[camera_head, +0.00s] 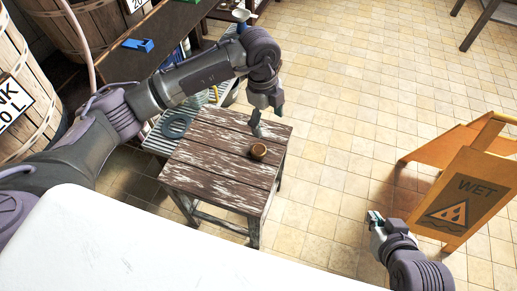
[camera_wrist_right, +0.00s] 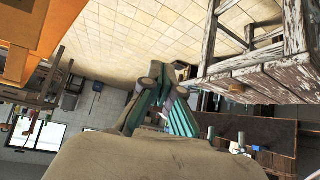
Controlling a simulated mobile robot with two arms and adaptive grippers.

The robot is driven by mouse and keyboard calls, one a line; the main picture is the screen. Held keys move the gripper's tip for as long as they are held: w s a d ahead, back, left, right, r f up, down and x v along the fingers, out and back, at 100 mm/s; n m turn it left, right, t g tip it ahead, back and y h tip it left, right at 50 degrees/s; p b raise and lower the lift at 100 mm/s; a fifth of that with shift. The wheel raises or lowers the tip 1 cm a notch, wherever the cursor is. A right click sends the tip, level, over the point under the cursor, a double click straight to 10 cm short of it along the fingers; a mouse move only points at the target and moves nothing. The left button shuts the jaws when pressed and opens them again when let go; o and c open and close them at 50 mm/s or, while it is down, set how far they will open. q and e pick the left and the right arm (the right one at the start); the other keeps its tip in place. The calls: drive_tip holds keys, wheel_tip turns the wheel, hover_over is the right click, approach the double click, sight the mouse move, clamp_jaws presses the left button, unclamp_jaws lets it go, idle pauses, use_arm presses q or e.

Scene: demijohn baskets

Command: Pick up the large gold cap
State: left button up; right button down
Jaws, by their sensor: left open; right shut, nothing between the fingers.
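A gold-brown round cap (camera_head: 258,152) sits on the worn wooden stool (camera_head: 215,150), near its right side. My left gripper (camera_head: 266,122) points down over the stool, a little above and behind the cap, open with nothing between its fingers. My right gripper (camera_head: 374,217) is low at the right, well away from the stool, shut and empty. In the right wrist view my right gripper's green fingers (camera_wrist_right: 162,105) show at the centre, and the stool (camera_wrist_right: 270,70) shows upside down at the right.
A yellow wet-floor sign (camera_head: 465,195) stands at the right, near my right gripper. Wooden barrels (camera_head: 25,95) and a dark shelf with a blue object (camera_head: 138,45) are at the left. The tiled floor (camera_head: 350,90) is clear between the stool and the sign.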

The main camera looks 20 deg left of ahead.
use_arm(q)
drive_tip(key=a+y, duration=0.1)
drive_tip(key=a, duration=0.2)
drive_tip(key=b, duration=0.2)
hover_over(259, 149)
drive_tip(key=w, duration=0.1)
drive_tip(key=shift+n, duration=0.4)
drive_tip(key=f, duration=0.7)
drive_tip(key=shift+a+f, duration=0.25)
drive_tip(key=shift+f, duration=0.45)
drive_tip(key=f+b, duration=0.1)
drive_tip(key=f, duration=0.1)
drive_tip(key=s+f+b, duration=0.1)
drive_tip(key=f, duration=0.1)
drive_tip(key=shift+d+f, duration=0.2)
drive_tip(key=shift+f, duration=0.25)
drive_tip(key=c, duration=1)
drive_tip(key=shift+c, duration=0.2)
use_arm(e)
drive_tip(key=w+a+r+t+y, duration=0.1)
drive_tip(key=w+a+r+t, duration=0.1)
drive_tip(key=r+t, duration=0.3)
drive_tip(key=w+a+r+t+y, duration=0.2)
drive_tip(key=w+r+t, duration=0.2)
drive_tip(key=r, duration=0.6)
drive_tip(key=shift+w+r+n+t, duration=0.3)
drive_tip(key=shift+w+t, duration=0.1)
drive_tip(key=shift+t, duration=0.7)
use_arm(q)
drive_tip(key=shift+r, duration=0.2)
